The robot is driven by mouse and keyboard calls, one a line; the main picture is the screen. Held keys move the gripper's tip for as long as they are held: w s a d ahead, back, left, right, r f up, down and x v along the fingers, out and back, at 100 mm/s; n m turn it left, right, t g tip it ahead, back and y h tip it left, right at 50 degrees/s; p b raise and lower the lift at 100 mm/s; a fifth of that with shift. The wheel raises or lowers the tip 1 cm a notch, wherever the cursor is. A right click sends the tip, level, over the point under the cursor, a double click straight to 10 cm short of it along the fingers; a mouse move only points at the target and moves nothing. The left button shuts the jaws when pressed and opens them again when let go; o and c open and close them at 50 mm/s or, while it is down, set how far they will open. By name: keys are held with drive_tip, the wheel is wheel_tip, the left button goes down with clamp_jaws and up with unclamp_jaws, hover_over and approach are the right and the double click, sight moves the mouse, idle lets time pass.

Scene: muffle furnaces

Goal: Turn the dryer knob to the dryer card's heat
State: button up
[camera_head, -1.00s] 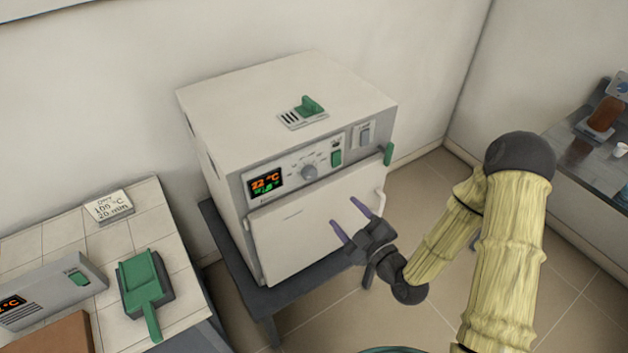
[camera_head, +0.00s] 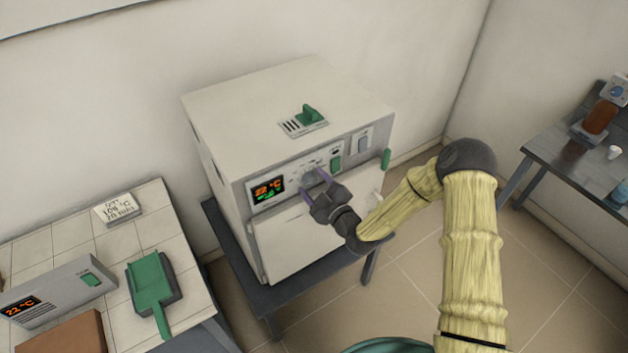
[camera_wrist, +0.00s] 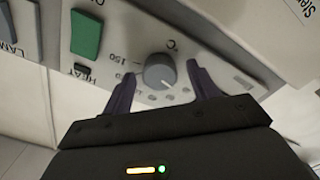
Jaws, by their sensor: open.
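The dryer (camera_head: 285,95) is a white box on a dark stand, with a front panel holding a display (camera_head: 268,189) that reads 22 °C. The grey round knob (camera_wrist: 160,72) shows in the wrist view between my two purple fingertips, with a gap on each side. My gripper (camera_head: 314,187) is open at the panel and partly covers the knob in the head view. The scale around the knob has a "150" mark and a "°C" label. The dryer card (camera_head: 117,208) stands on the tiled bench at left; it seems to read 105 °C, 20 min.
A green switch (camera_wrist: 86,34) marked HEAT is beside the knob, and a lamp switch (camera_head: 361,143) is further right. A green vent slider (camera_head: 309,115) is on the dryer's top. A green-handled tool (camera_head: 150,281) and another unit (camera_head: 55,290) are on the tiled bench (camera_head: 95,240).

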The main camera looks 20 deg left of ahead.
drive_tip(key=shift+w+a, duration=0.15)
drive_tip(key=shift+c, duration=0.5)
drive_tip(key=c, duration=0.9)
